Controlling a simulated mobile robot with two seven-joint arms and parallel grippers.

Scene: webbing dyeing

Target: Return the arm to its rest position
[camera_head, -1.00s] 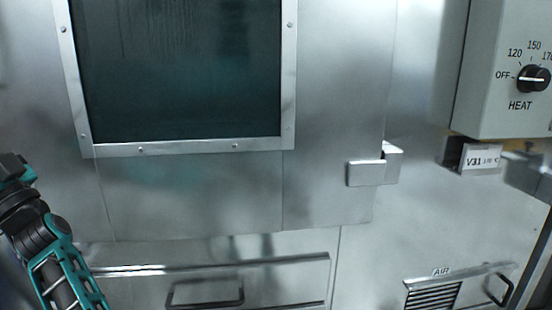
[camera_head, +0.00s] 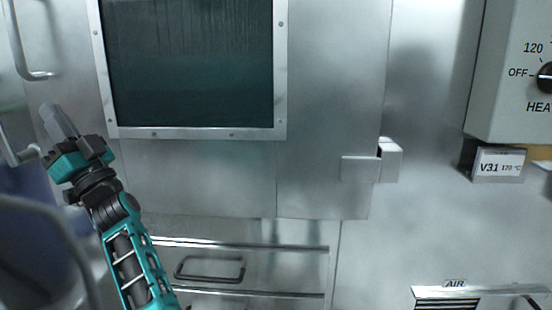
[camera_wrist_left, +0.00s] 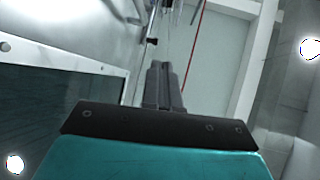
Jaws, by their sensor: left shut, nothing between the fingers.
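My left arm comes up from the bottom left in the head view, teal and black. Its gripper (camera_head: 60,122) points up and to the left, with the fingers together and nothing between them. It is in front of the steel cabinet, left of and below the dark window (camera_head: 190,65). In the left wrist view the closed grey fingers (camera_wrist_left: 161,85) point up over a pale panel, with the window frame at the left. My right gripper is in neither view.
A steel latch (camera_head: 372,165) juts from the cabinet right of the window. A drawer handle (camera_head: 210,270) is below. The control box (camera_head: 505,90) with a HEAT dial (camera_head: 546,78) stands at the right. A bar handle (camera_head: 25,60) is at the far left, close to my gripper.

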